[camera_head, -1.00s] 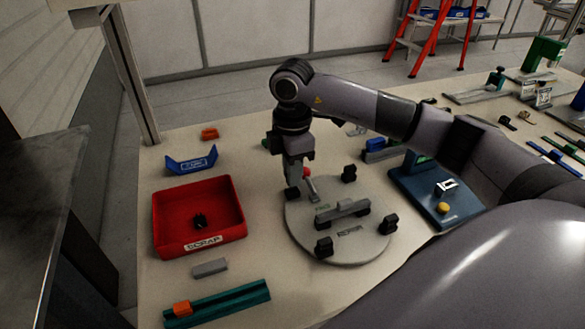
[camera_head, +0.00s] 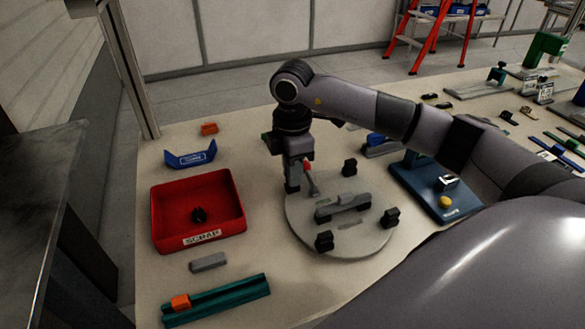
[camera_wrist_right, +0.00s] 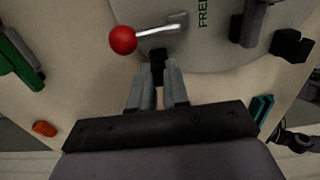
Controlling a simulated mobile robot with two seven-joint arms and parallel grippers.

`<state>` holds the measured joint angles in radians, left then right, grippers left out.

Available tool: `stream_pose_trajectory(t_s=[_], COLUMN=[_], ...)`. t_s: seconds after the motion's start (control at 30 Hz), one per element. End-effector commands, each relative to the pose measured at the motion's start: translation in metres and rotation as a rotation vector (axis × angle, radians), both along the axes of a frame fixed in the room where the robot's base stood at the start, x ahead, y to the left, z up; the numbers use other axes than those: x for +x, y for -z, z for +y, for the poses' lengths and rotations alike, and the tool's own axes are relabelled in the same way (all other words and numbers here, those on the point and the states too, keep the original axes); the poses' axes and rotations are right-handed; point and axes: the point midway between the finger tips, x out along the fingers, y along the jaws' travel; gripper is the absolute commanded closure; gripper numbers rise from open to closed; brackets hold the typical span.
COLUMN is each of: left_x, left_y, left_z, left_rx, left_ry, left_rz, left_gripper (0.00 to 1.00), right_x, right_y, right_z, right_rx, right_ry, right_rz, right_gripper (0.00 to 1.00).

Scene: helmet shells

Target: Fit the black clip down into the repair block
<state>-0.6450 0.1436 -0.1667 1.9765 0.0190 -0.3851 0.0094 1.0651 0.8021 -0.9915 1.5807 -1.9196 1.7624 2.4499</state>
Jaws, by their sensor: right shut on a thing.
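My right gripper (camera_head: 292,188) points down at the left edge of a round grey plate. In the right wrist view, its fingers (camera_wrist_right: 158,90) are shut on a small black piece, which I take to be the black clip (camera_wrist_right: 158,66). The piece looks close to the plate's edge; I cannot tell whether it touches. My left gripper is out of view.
A lever with a red knob (camera_wrist_right: 123,40) stands close to the gripper. Black pieces (camera_head: 349,168) (camera_head: 390,217) (camera_head: 324,241) stand around the round plate (camera_head: 300,232). A red scrap tray (camera_head: 240,228) is left, a blue fixture (camera_head: 420,190) right. Bare table lies between tray and plate.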

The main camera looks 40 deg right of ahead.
Motion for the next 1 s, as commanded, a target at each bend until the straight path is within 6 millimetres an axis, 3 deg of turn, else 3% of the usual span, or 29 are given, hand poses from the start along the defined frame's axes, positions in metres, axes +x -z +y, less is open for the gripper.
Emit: stream_pose_trajectory(t_s=[0.2, 0.23, 0.3, 0.33, 0.67, 1.0], left_x=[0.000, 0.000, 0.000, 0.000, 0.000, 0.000], left_y=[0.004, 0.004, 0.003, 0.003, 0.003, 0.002], left_z=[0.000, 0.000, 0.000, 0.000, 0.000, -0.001], left_rx=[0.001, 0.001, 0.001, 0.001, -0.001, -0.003], left_ry=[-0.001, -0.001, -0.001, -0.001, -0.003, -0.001], left_rz=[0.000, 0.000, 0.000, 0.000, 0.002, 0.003], left_gripper=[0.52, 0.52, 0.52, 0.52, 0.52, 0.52], right_x=[0.000, 0.000, 0.000, 0.000, 0.000, 0.000], right_y=[0.008, 0.007, 0.007, 0.007, 0.006, -0.048], right_z=[0.000, 0.000, 0.000, 0.000, 0.000, 0.000], right_rx=[0.000, 0.000, 0.000, 0.000, 0.000, 0.001], right_ry=[0.000, 0.000, 0.000, 0.000, 0.000, -0.001], right_rz=[0.002, 0.002, 0.002, 0.002, 0.001, -0.001], right_gripper=[1.00, 0.81, 0.59, 0.55, 0.55, 0.55])
